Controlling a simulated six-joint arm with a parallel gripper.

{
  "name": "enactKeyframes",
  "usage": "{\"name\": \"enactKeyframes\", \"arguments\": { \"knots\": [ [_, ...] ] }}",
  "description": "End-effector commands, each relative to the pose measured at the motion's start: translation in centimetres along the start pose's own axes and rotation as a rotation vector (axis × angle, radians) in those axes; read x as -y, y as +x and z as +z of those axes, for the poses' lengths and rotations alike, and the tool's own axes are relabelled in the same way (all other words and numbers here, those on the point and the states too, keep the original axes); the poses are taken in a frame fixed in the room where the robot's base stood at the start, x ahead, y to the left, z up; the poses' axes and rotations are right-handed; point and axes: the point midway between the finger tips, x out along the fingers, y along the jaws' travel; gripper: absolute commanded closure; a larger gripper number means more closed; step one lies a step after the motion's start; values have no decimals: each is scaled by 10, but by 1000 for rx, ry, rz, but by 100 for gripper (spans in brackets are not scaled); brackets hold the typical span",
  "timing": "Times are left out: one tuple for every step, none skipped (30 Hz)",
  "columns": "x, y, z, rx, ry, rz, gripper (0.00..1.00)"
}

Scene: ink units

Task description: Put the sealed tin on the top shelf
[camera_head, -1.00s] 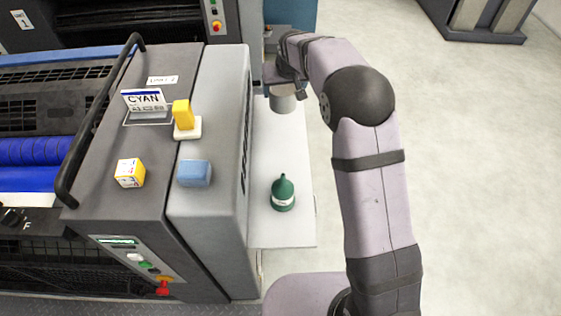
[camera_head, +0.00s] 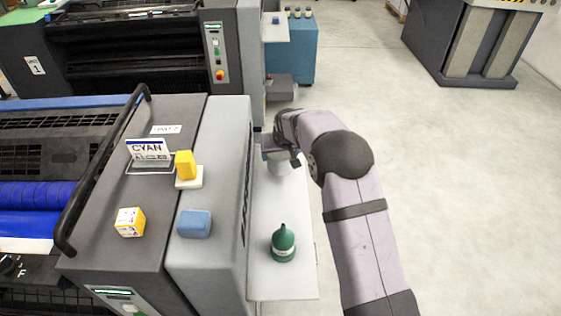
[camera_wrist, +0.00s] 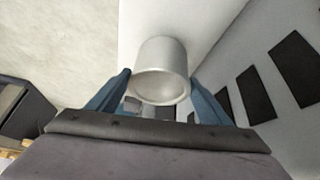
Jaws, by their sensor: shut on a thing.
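My gripper (camera_head: 284,152) is shut on a plain silver-grey tin (camera_head: 281,164) beside the printing unit. In the wrist view the blue fingers of my gripper (camera_wrist: 160,82) stand on either side of the tin (camera_wrist: 162,58), and one round end of it faces the camera. The tin is over the far part of a pale side shelf (camera_head: 283,285). I cannot tell whether it touches the shelf. The lid is not clear in either view. I cannot tell for sure which surface is the top shelf.
A green bottle (camera_head: 284,244) with a narrow neck stands on the near part of the side shelf. A blue block (camera_head: 195,223), a yellow item (camera_head: 185,164), a small box (camera_head: 130,222) and a CYAN sign (camera_head: 148,150) are on the printing unit.

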Motion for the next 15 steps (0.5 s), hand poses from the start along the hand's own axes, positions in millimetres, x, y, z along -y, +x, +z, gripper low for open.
{"name": "enactKeyframes", "arguments": {
  "knots": [
    [0, -1, -2, -5, 0, 0, 66],
    [0, -1, -2, -5, 0, 0, 66],
    [0, 0, -2, -5, 0, 0, 66],
    [0, 0, -1, -4, 0, 0, 66],
    [0, 2, 0, -4, 0, 0, 66],
    [0, 4, 1, -3, 0, 0, 66],
    [0, 6, 3, -3, 0, 0, 66],
    [0, 9, 4, -2, 0, 0, 66],
    [0, 12, 6, -1, 0, 0, 66],
    [0, 15, 8, -1, 0, 0, 66],
    [0, 19, 10, -2, 0, 0, 66],
    [0, 23, 12, -2, 0, 0, 66],
    [0, 25, 13, -2, 0, 0, 66],
    [0, 28, 15, -3, 0, 0, 66],
    [0, 30, 16, -4, 0, 0, 66]
  ]
}}
